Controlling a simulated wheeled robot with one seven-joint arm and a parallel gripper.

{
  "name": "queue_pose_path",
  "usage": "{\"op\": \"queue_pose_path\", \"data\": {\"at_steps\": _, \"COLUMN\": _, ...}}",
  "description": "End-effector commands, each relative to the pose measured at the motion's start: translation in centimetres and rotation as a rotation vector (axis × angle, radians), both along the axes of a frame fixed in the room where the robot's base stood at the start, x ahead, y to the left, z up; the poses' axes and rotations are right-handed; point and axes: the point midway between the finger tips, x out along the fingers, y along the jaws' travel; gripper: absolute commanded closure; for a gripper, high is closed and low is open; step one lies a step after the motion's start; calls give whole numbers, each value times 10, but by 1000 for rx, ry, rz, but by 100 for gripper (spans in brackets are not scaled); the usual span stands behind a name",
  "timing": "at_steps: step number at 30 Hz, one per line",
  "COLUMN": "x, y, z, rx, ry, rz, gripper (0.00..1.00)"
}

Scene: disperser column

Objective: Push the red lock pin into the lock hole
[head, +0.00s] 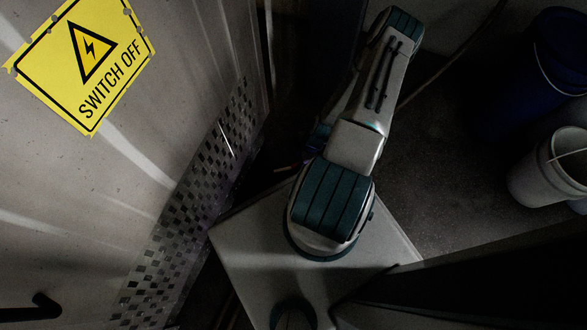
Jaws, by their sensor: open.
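I cannot make out the red lock pin or the lock hole in the head view. My arm rises from my base and leans up and to the right, in front of a dark gap beside a grey metal cabinet (140,130). My gripper does not show clearly; my arm and the dark hide that area. A small bluish part and a thin faint orange line show in the shadow left of my arm, too dim to name.
A yellow "SWITCH OFF" sign (85,60) is on the cabinet, above a perforated vent strip (185,205). A dark handle (35,308) is at lower left. A blue bucket (520,85) and a white bucket (545,175) stand at right. Grey floor (450,150) between is clear.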

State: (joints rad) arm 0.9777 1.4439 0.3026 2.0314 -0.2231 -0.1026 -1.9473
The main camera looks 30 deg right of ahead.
Motion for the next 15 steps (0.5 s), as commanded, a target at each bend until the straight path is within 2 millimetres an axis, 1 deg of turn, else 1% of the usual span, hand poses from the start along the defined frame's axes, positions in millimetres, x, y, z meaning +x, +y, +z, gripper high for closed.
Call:
{"op": "queue_pose_path", "data": {"at_steps": 5, "x": 2, "y": 4, "z": -11, "rx": 0, "ry": 0, "rz": 0, "gripper": 58}}
{"op": "queue_pose_path", "data": {"at_steps": 12, "x": 7, "y": 14, "z": -40, "rx": 0, "ry": 1, "rz": 0, "gripper": 58}}
{"op": "queue_pose_path", "data": {"at_steps": 15, "x": 8, "y": 18, "z": -49, "rx": 0, "ry": 0, "rz": 1, "gripper": 58}}
